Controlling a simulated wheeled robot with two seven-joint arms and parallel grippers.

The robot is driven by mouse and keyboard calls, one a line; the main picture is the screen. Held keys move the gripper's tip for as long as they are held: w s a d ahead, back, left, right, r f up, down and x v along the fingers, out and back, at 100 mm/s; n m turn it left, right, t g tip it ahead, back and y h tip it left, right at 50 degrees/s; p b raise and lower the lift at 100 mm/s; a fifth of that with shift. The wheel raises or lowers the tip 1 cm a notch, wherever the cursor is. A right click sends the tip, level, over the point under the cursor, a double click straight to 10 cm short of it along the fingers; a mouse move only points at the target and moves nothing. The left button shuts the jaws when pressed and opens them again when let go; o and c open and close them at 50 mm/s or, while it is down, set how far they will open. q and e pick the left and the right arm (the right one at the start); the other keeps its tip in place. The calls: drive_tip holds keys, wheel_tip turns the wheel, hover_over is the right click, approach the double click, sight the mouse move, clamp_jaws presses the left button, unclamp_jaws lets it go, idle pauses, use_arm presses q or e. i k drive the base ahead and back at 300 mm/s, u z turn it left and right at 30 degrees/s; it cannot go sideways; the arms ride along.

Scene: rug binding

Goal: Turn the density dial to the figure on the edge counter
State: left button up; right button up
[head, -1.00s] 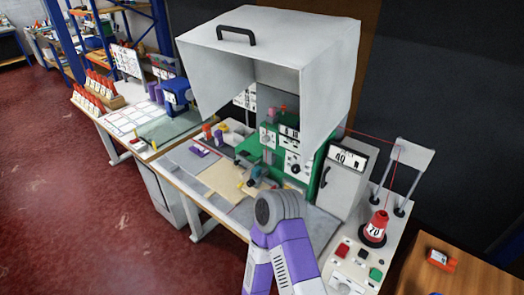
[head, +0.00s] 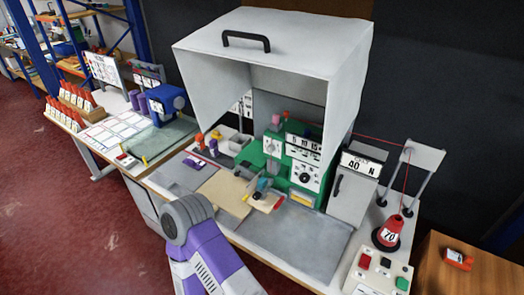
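A green machine (head: 277,170) stands under a raised grey hood (head: 262,62). Its front carries a white panel with a dark round dial (head: 305,178) and a smaller white dial plate (head: 272,148) to the left. A white strip (head: 303,143) above the dark dial appears to read 5, 10, 15. The dial labels and pointers are too small to read, and I cannot tell which plate is the edge counter. A purple arm of mine (head: 213,262) rises from the bottom edge to a grey joint.
A grey box reading 40 N (head: 352,188) stands right of the machine. Beside it are a red cone marked 70 (head: 388,234) and a button box (head: 380,272). The grey bench surface (head: 300,240) before the machine is largely clear. The hood overhangs the machine.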

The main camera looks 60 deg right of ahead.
sight(305, 178)
drive_tip(key=i, duration=0.65)
drive_tip(key=z, duration=2.6)
drive_tip(key=i, duration=0.5)
drive_tip(key=z, duration=0.05)
